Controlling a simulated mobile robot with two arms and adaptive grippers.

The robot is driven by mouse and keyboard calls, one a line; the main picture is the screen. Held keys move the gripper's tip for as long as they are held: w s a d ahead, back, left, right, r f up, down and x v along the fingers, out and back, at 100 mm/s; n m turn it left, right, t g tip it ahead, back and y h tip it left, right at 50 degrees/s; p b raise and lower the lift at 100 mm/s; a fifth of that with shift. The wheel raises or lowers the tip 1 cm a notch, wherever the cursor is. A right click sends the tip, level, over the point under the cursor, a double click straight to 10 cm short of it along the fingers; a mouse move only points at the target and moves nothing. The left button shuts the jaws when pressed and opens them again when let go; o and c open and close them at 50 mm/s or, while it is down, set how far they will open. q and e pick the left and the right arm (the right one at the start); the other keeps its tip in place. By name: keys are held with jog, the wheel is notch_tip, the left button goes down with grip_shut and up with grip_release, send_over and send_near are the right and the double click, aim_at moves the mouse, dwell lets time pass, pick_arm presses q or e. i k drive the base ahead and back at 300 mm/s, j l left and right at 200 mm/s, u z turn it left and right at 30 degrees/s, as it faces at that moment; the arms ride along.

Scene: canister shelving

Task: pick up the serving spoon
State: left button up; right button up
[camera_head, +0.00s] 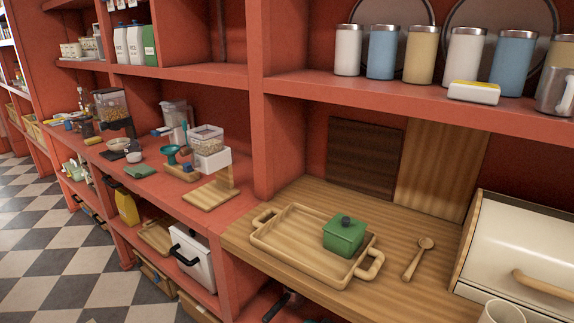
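A wooden serving spoon (417,259) lies flat on the wooden countertop (405,293) at the right. Its bowl points to the back and its handle to the front. It lies between a wooden tray and a white bread box, touching neither. Nothing covers the spoon. Neither of my grippers shows in the head view.
The wooden tray (285,252) with handles holds a green lidded box (344,236) left of the spoon. The bread box (520,252) with a wooden handle stands at the right. A white cup (501,312) is at the front edge. A shelf (400,98) with several canisters hangs above.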

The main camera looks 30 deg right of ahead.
aim_at(426, 243)
jog(key=z, duration=1.9)
